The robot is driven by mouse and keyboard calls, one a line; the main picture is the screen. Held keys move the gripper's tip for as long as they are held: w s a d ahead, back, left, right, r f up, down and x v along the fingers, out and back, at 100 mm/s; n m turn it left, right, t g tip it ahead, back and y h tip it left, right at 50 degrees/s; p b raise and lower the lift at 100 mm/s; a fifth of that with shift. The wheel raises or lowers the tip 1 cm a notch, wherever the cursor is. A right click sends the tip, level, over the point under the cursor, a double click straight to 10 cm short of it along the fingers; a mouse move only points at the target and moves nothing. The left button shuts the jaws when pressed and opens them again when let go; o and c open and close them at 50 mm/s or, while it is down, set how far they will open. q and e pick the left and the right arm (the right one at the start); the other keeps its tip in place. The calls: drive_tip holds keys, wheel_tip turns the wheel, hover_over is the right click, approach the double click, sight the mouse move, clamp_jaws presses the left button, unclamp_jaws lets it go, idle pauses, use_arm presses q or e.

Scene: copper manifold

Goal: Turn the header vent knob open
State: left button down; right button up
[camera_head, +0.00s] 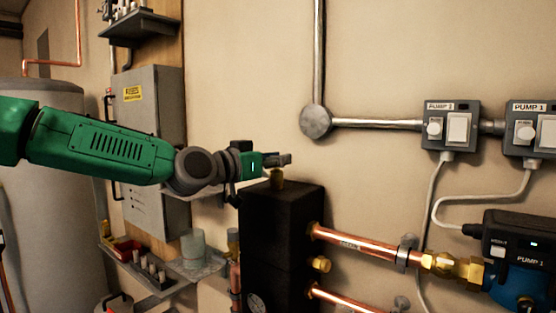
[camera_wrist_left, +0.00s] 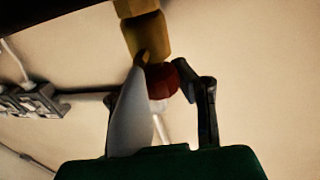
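The header is a dark block (camera_head: 282,225) on the wall side, with a brass vent fitting (camera_head: 277,177) on top. My left gripper (camera_head: 285,160) reaches in from the left at that fitting, just above the block. In the left wrist view, a red knob (camera_wrist_left: 163,82) sits beside the brass fitting (camera_wrist_left: 148,38). It lies between the two fingers of my left gripper (camera_wrist_left: 162,75), which appear to touch it on both sides. The knob is hidden by the gripper in the head view. My right gripper is not in view.
Copper pipes (camera_head: 365,248) run right from the block to a blue pump (camera_head: 520,280). Pump switches (camera_head: 450,128) are on the wall at right. A grey fuse cabinet (camera_head: 148,105) and a shelf with a cup (camera_head: 194,244) stand behind and below my arm.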

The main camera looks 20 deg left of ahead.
use_arm(q)
drive_tip(key=shift+d+n+y, duration=0.1)
drive_tip(key=shift+n+y, duration=0.2)
drive_tip(key=shift+y, duration=0.1)
drive_tip(key=shift+n+t+y, duration=0.4)
drive_tip(key=shift+t+y, duration=0.1)
drive_tip(key=shift+y, duration=0.1)
drive_tip(key=c, duration=1.2)
unclamp_jaws()
drive_tip(key=shift+a, duration=0.25)
drive_tip(key=shift+s+a, duration=0.1)
drive_tip(key=shift+s, duration=0.15)
drive_tip(key=v, duration=1.1)
drive_tip(key=shift+s+a+f, duration=0.1)
drive_tip(key=shift+a, duration=0.05)
